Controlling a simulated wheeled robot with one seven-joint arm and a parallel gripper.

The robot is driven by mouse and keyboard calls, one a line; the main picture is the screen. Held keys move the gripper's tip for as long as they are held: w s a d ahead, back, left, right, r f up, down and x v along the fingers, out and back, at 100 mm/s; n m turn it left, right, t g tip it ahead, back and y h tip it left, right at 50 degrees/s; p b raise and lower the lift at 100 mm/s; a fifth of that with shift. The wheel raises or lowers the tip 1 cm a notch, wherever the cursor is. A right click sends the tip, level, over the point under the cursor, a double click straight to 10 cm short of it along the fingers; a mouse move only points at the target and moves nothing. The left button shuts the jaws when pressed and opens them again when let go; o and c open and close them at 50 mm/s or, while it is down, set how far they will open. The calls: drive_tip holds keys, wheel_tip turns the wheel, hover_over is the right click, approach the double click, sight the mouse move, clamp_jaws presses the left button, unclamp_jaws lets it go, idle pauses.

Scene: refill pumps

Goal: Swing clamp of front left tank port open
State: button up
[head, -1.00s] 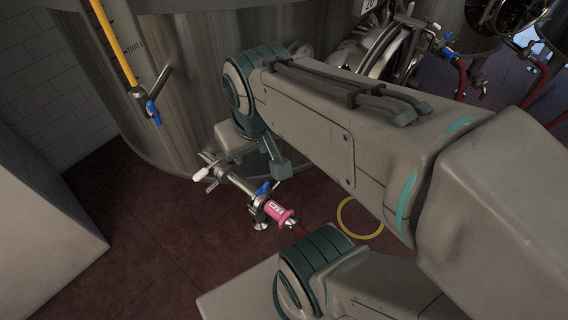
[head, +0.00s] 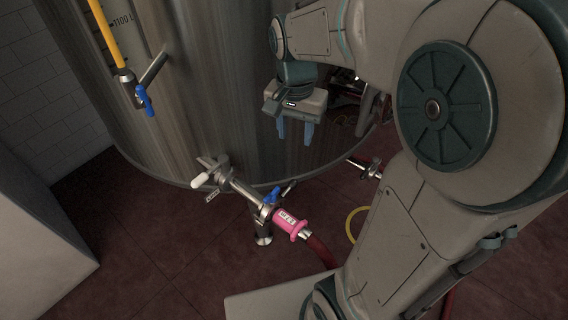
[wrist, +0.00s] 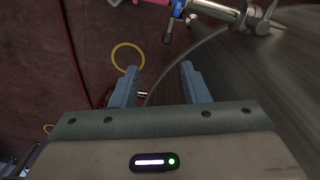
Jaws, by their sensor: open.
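The steel tank (head: 190,110) stands behind the port. A short metal port pipe (head: 240,187) leaves its lower wall, with a clamp (head: 218,168) and a white-tipped handle (head: 200,180) near the tank. Further out are a blue valve lever (head: 272,195) and a pink tagged coupling (head: 288,225) on a red hose. The port also shows at the top of the wrist view (wrist: 215,10), with the clamp end (wrist: 258,19) at its right. My gripper (head: 294,132) is open and empty, fingers pointing down, above and right of the port, apart from it. Its fingers show in the wrist view (wrist: 160,82).
A yellow ring (head: 352,225) lies on the dark red floor beside the hose. Another pipe fitting (head: 368,167) is at the right. A yellow sight tube with a blue valve (head: 143,100) hangs on the tank. A pale block (head: 40,220) stands at the left; floor between is clear.

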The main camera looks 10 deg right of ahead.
sight(292, 182)
drive_tip(key=w+f+m+g+h+b, duration=0.1)
drive_tip(key=w+f+m+g+b, duration=0.1)
drive_tip(key=w+f+m+b, duration=0.5)
drive_tip(key=s+f+n, duration=0.1)
drive_tip(key=f, duration=0.4)
drive_tip(key=s+f+n+p, duration=0.1)
drive_tip(key=f, duration=0.4)
drive_tip(key=s+f+n, duration=0.1)
drive_tip(key=f, duration=0.4)
drive_tip(key=shift+s+d+f, duration=0.25)
drive_tip(key=shift+d+f, duration=0.1)
drive_tip(key=shift+f, duration=0.05)
clamp_jaws()
